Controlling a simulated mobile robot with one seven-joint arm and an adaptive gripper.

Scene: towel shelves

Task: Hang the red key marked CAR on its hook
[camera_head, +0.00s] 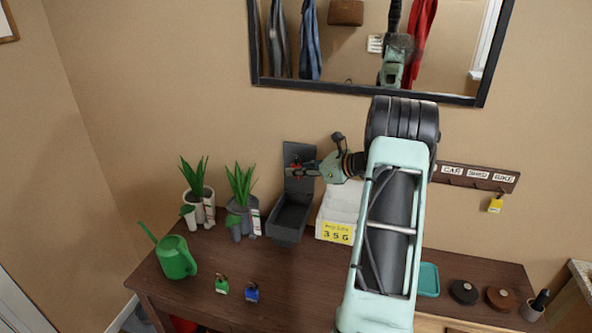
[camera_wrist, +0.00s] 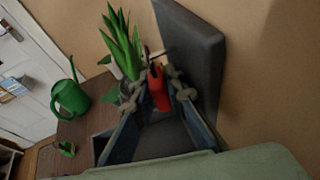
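The red key (camera_wrist: 158,88) is between the fingertips of my gripper (camera_wrist: 163,92) in the wrist view, and the fingers look closed on it. Its marking cannot be read. In the head view my gripper (camera_head: 303,170) points left, in front of the raised lid of a dark grey box (camera_head: 289,216), with a little red showing at its tips. The hook rack (camera_head: 440,170) is on the wall at right, with labels CAR (camera_head: 452,170), SHED and BIKE. A yellow key (camera_head: 495,205) hangs below BIKE. My arm hides the rack's left end.
A green key (camera_head: 222,286) and a blue key (camera_head: 252,292) lie on the brown table (camera_head: 300,280). Two potted plants and a green watering can (camera_head: 175,258) stand at left. A white holder with a yellow note (camera_head: 335,232) stands beside the box. A mirror (camera_head: 340,88) hangs above.

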